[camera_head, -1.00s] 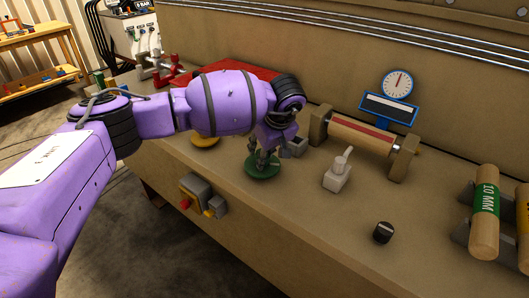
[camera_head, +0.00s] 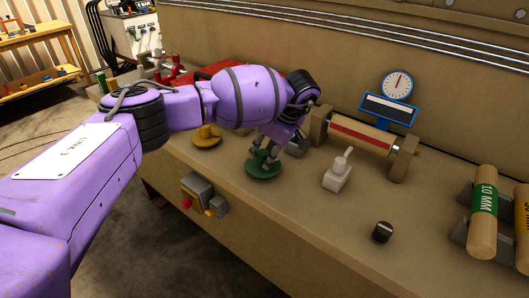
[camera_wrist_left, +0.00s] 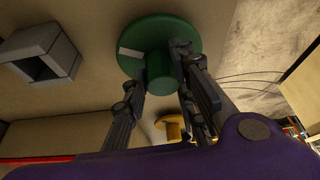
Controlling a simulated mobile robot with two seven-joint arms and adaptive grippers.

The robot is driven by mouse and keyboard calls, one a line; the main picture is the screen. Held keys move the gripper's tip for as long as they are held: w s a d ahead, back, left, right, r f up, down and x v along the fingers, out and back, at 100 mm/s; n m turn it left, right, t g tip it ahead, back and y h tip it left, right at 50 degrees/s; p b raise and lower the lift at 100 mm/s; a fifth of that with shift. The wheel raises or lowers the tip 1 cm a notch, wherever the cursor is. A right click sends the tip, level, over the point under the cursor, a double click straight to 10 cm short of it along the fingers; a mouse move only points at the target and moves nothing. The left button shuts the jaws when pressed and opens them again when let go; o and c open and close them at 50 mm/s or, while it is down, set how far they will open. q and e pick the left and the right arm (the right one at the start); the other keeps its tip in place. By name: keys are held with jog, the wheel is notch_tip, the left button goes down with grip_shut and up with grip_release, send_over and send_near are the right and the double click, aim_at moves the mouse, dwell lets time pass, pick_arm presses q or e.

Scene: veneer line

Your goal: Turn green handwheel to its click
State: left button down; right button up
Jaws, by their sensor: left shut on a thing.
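The green handwheel (camera_head: 262,170) lies flat on the bench top, below my purple left arm. It also shows in the left wrist view (camera_wrist_left: 159,48), with a raised round green hub and a pale mark on its disc. My left gripper (camera_head: 265,158) points down at the wheel. In the left wrist view its two dark fingers (camera_wrist_left: 160,72) are on either side of the hub and shut on it. My right gripper is in neither view.
A yellow handwheel (camera_head: 206,137) sits left of the green one. A white lever box (camera_head: 338,175), black knob (camera_head: 383,232), roller (camera_head: 362,138) and gauge (camera_head: 397,84) are to the right. A switch box (camera_head: 203,194) hangs on the front face.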

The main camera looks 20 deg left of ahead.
pick_arm(q)
jog(key=n, duration=0.2)
jog(key=shift+w+r+n+g, duration=0.2)
jog(key=shift+w+n+g, duration=0.15)
jog(key=shift+n+g, duration=0.05)
jog(key=shift+a+n+g, duration=0.1)
jog(key=shift+n+g, duration=0.3)
jog(key=shift+n, duration=0.6)
jog(key=shift+w+a+r+n+g+b, duration=0.1)
jog(key=shift+n+g+b, duration=0.2)
jog(key=shift+n, duration=0.5)
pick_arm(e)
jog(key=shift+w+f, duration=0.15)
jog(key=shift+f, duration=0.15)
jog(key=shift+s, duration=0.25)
pick_arm(q)
jog(key=c, duration=1.5)
grip_release()
jog(key=shift+c, duration=0.2)
jog(key=shift+f, duration=0.2)
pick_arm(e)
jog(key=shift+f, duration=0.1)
pick_arm(q)
jog(key=v, duration=1.2)
